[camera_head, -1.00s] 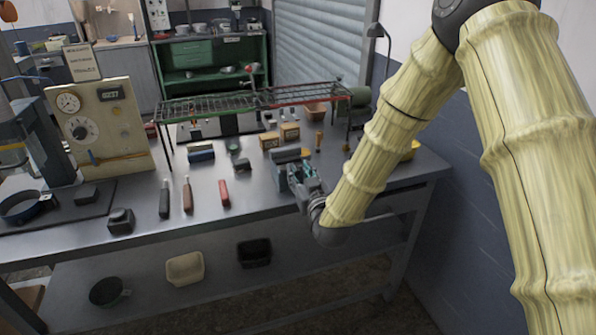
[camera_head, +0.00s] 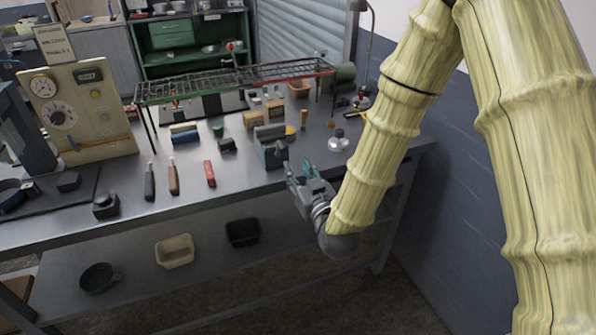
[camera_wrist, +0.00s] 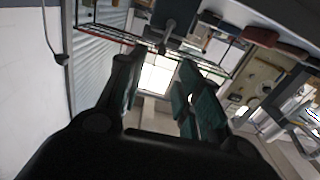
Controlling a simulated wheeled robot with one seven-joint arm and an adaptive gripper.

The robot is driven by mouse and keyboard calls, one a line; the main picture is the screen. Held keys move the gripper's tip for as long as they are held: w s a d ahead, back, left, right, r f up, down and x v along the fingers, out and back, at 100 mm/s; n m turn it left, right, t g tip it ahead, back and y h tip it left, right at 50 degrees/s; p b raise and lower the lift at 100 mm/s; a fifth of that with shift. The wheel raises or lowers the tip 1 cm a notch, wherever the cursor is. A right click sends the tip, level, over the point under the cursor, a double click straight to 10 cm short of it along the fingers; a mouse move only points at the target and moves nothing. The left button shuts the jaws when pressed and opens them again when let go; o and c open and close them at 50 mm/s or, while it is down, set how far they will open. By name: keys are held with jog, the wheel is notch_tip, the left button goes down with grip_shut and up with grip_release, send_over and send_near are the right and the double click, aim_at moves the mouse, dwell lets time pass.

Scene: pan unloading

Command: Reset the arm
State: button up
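My gripper (camera_head: 303,176) is at the front edge of the metal workbench (camera_head: 240,199), beside a grey block-like device (camera_head: 270,147) on the bench. In the wrist view, my gripper (camera_wrist: 160,92) has its two fingers with teal pads spread apart and nothing between them. My arm comes down from the upper right in the head view. No pan is in the gripper. A dark pan (camera_head: 100,279) sits on the lower shelf at the left.
A wire rack (camera_head: 235,82) stands over the back of the bench. Several handled tools, among them a red one (camera_head: 209,173), lie at the front. A dial panel (camera_head: 80,112) stands at the left. A beige bin (camera_head: 174,251) and a black bin (camera_head: 242,233) sit below.

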jog(key=s+d+f+m+g+h, duration=0.1)
jog(key=s+d+f+g, duration=0.3)
jog(key=f, duration=0.5)
jog(key=s+d+f+g+h, duration=0.1)
jog(key=s+d+f, duration=0.1)
jog(key=s+f, duration=0.45)
jog(key=s+d+f+m+g+h, duration=0.1)
jog(key=s+d+f+g, duration=0.15)
jog(key=f, duration=0.85)
jog(key=s+d+f+g+h, duration=0.1)
jog(key=s+d+f+g, duration=0.2)
jog(key=s, duration=0.6)
jog(key=s+d+f+m+g, duration=0.1)
jog(key=s+d+f+g, duration=0.2)
jog(key=s+f, duration=0.3)
jog(key=s+d+f+m+g+h, duration=0.1)
jog(key=s+d+f+g, duration=0.2)
jog(key=s, duration=0.9)
jog(key=shift+s+d+f+g+h, duration=0.3)
jog(key=shift+d+f+g, duration=0.1)
jog(key=shift+f, duration=0.35)
